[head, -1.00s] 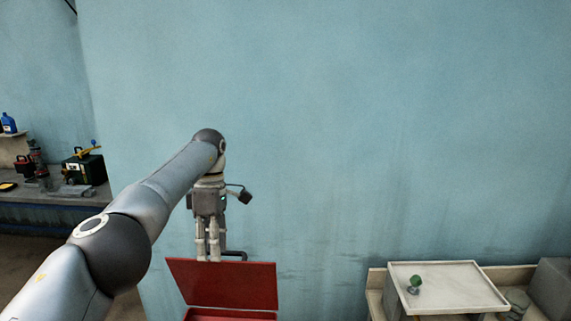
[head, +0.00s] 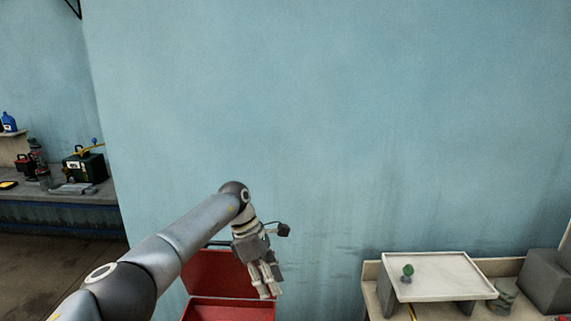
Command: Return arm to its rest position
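My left arm comes in from the lower left in the head view. Its gripper (head: 268,293) points downward in front of an open red box (head: 207,275), near the right side of its raised lid. The fingers sit close together, and I cannot tell whether they are open or shut. No held object shows between them. My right arm and gripper are not in view.
A pale raised tray (head: 447,275) stands on a bench at the lower right, with a small green-topped item (head: 408,270) on it. A grey block (head: 546,281) is beside it. The blue wall is bare.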

